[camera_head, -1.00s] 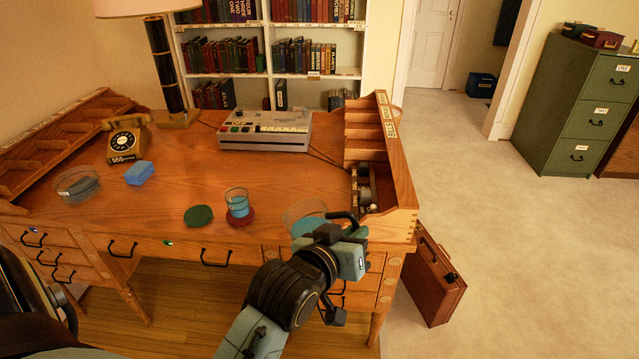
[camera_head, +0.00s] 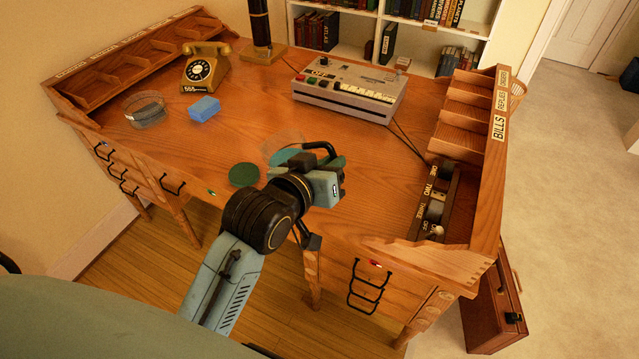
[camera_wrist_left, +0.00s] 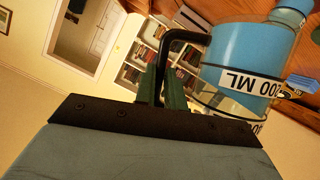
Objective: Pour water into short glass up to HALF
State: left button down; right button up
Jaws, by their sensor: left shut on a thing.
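My left gripper (camera_head: 322,168) is shut on the black handle of a clear jug (camera_head: 283,140) holding blue water. In the left wrist view, the gripper (camera_wrist_left: 165,85) grips that handle, and the jug (camera_wrist_left: 238,60) shows an upside-down "200 ML" label. A glass with blue in it (camera_wrist_left: 292,10) shows partly at that view's top right, behind the jug. In the head view the jug and my gripper cover the spot where the glass stood, so its level cannot be read. A green coaster (camera_head: 243,174) lies left of the gripper. My right gripper is not in view.
A round clear dish (camera_head: 146,112) and a blue sponge-like block (camera_head: 204,108) lie at the left of the desk. A telephone (camera_head: 205,70) and a grey machine (camera_head: 348,88) stand behind. Pigeonhole shelves (camera_head: 465,120) edge the right side. The desk middle is clear.

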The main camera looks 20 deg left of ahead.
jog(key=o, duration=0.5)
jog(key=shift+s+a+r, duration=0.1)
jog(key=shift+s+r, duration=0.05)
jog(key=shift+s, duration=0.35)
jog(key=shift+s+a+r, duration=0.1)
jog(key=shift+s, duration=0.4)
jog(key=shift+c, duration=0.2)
pick_arm(q)
jog(key=w+d+f+m+g+h+p, duration=0.1)
jog(key=w+d+f+m+g+h, duration=0.1)
jog(key=d+f+m+h, duration=0.45)
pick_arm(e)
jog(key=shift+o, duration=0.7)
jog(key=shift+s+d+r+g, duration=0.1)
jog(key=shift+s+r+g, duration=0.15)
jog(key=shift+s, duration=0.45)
pick_arm(q)
jog(key=a+f+m+p, duration=0.1)
jog(key=a+f+p, duration=0.1)
jog(key=p, duration=0.1)
jog(key=a+f+m+y+p, duration=0.1)
jog(key=a+p, duration=0.1)
jog(key=shift+w+f+m+g, duration=0.3)
jog(key=shift+m, duration=0.05)
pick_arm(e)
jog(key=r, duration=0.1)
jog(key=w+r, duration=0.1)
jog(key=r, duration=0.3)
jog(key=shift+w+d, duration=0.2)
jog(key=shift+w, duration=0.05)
